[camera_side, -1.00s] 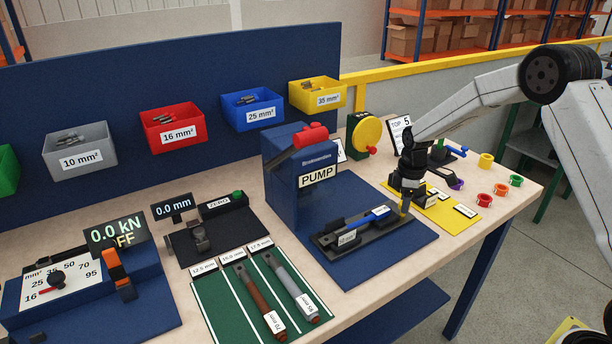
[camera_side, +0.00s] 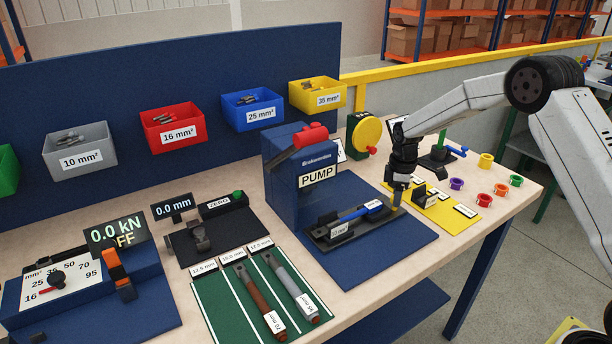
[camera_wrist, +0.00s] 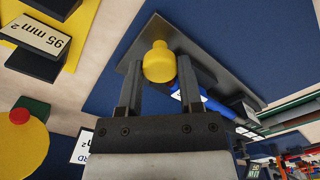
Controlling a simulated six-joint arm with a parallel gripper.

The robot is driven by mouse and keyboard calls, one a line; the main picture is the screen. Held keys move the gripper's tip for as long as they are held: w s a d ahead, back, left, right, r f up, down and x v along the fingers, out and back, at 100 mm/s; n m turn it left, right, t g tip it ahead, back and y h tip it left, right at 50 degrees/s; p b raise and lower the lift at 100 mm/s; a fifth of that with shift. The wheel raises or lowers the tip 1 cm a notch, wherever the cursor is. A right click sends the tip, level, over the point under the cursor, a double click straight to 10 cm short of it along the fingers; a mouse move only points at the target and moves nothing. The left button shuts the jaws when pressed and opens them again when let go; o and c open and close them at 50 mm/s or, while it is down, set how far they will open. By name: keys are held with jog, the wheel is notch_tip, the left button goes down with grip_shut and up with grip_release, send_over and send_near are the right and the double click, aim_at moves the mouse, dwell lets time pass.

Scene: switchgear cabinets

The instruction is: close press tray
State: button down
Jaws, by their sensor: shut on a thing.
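The press tray (camera_side: 335,234) is a dark, flat slide in front of the blue press marked PUMP (camera_side: 300,180). It lies partly out on the blue base plate and carries a blue bar (camera_side: 358,212) in dark holders with a white label. A yellow knob (camera_wrist: 159,60) stands on the tray's right end. My gripper (camera_side: 396,205) points down and is shut around this knob. In the wrist view both fingers of my gripper (camera_wrist: 160,72) flank the knob, and the dark tray (camera_wrist: 136,56) lies beneath.
A yellow mat (camera_side: 440,208) with labelled holders lies close right of the gripper. Small coloured rings (camera_side: 485,200) stand further right. A green mat (camera_side: 262,300) with two tools lies to the front left. The blue base plate (camera_side: 405,245) is clear in front of the tray.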

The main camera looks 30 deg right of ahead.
jog(key=shift+w+d, duration=0.1)
jog(key=shift+w, duration=5.65)
jog(key=shift+r, duration=0.1)
jog(key=shift+c, duration=1.2)
grip_release()
notch_tip(320, 180, up, 8)
